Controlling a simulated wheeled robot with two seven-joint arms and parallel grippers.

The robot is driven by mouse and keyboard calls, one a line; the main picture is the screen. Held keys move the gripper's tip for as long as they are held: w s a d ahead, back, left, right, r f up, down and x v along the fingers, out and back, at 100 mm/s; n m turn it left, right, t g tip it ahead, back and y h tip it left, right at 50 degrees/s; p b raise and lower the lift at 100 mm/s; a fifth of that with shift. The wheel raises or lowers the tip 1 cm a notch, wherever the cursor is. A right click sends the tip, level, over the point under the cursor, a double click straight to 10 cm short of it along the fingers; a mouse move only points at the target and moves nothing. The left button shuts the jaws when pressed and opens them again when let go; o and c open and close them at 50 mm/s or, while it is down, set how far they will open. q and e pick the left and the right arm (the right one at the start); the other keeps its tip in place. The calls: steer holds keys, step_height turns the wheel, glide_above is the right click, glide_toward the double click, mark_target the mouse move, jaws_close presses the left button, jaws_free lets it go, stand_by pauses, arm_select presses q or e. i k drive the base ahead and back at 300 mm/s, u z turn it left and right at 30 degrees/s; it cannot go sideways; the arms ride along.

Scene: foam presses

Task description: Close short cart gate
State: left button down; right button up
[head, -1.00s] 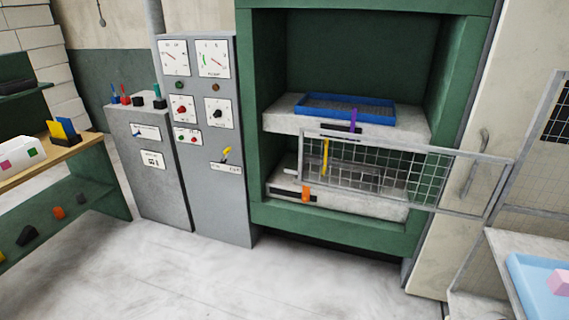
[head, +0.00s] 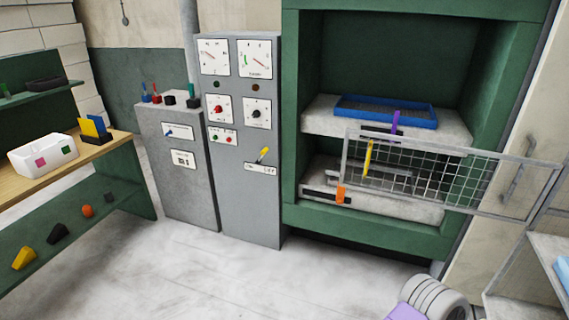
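The short cart gate (head: 440,178) is a grey wire-mesh panel in a metal frame. It stands swung out to the left of the cart (head: 545,245), across the front of the green press opening. Its right end meets the cart's frame at the right edge of the picture, and its left end is free. Neither gripper shows in the head view. A pale ribbed rounded part with a lilac piece, probably a link of my arm, shows at the bottom right, well below the gate.
The green press (head: 293,120) holds a blue tray (head: 385,111) on its upper platen. Purple, yellow (head: 368,158) and orange handles show near the gate. A grey control cabinet (head: 240,190) stands left of the press, a shelf bench (head: 120,150) farther left. The floor (head: 190,270) in front is clear.

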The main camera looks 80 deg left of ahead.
mark_target(557, 168)
steer(key=u, duration=2.9)
steer(key=i, duration=3.1)
steer(key=z, duration=2.65)
